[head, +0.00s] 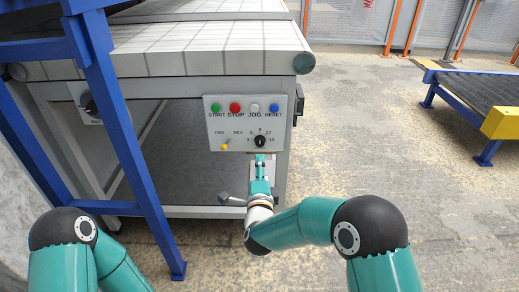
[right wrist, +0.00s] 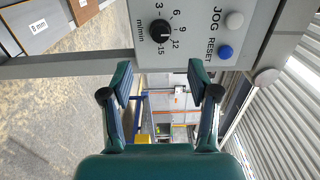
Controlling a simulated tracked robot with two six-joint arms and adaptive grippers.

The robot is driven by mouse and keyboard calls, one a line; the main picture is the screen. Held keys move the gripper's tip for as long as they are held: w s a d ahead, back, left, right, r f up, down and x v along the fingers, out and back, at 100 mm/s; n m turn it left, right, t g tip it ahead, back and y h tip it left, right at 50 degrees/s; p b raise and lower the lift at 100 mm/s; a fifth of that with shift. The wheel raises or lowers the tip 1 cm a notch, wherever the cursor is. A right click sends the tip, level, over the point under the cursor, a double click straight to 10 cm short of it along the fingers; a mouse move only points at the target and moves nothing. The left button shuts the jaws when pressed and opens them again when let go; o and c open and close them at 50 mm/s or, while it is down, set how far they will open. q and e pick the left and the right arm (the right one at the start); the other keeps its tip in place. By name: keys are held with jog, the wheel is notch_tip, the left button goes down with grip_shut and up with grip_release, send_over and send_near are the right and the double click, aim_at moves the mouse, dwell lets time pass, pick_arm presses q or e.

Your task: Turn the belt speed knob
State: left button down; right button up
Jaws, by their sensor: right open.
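The belt speed knob (head: 260,141) is a round black dial at the lower right of the grey control panel (head: 218,132) in the head view. In the right wrist view, the knob (right wrist: 160,30) has a scale marked 3 to 15 m/min; its exact setting is hard to read. My right gripper (head: 260,160) is just below the knob in the head view. In the right wrist view, the right gripper (right wrist: 160,76) is open and empty, its two fingers spread either side of the knob's line and apart from it. My left gripper is out of view.
START (head: 215,107), STOP (head: 235,107), JOG (head: 255,107) and RESET (head: 274,107) buttons line the panel top. A yellow FWD/REV switch (head: 225,146) sits left of the knob. A blue frame post (head: 122,120) stands left. Open floor (head: 365,130) lies right.

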aim_at(260, 145)
jog(key=w+b, duration=0.1)
jog(key=w, duration=0.9)
jog(key=shift+w, duration=0.4)
jog(key=c, duration=1)
jog(key=shift+a, duration=0.15)
grip_shut()
jog(key=shift+f, duration=0.1)
